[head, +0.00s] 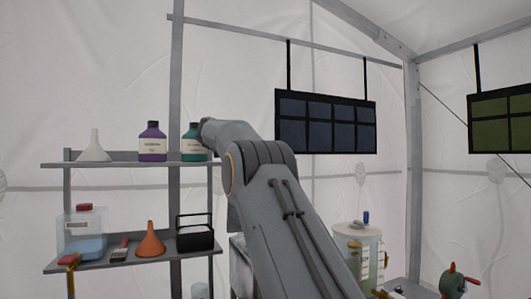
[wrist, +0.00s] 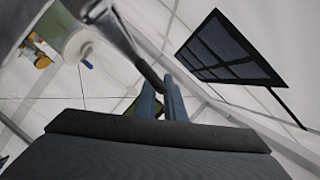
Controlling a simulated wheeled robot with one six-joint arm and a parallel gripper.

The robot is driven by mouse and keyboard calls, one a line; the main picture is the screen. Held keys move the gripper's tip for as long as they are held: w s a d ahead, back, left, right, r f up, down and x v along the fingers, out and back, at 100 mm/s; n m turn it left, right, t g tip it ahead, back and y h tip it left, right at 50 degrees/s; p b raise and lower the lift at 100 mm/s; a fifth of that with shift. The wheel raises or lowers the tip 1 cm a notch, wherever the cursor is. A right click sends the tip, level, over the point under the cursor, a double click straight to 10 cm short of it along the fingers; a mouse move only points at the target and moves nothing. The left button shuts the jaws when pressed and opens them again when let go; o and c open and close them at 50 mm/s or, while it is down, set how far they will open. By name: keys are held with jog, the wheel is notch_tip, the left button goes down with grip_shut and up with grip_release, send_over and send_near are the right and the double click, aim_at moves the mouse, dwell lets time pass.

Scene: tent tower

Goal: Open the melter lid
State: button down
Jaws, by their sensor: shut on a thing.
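My gripper (wrist: 162,92) shows in the wrist view as two blue-grey fingers rising from a wide dark body. How far the lid is open cannot be told. In the head view my arm covers the gripper and the handle. A pale grey edge (head: 238,262) shows left of my arm; I cannot tell whether it is the melter.
A left shelf holds a white funnel (head: 93,148), a purple bottle (head: 152,144), a teal bottle (head: 190,146), an orange funnel (head: 150,242) and a black caddy (head: 194,235). A clear tank (head: 352,240) stands right of my arm. A dark panel (head: 325,123) hangs behind.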

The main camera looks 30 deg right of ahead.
jog(key=c, duration=1.8)
grip_release()
jog(key=shift+c, duration=0.2)
jog(key=b+v, duration=0.3)
jog(key=v, duration=0.4)
jog(key=shift+a+r, duration=0.2)
jog(key=shift+a, duration=0.15)
jog(key=shift+s+a, duration=0.1)
jog(key=shift+s, duration=0.05)
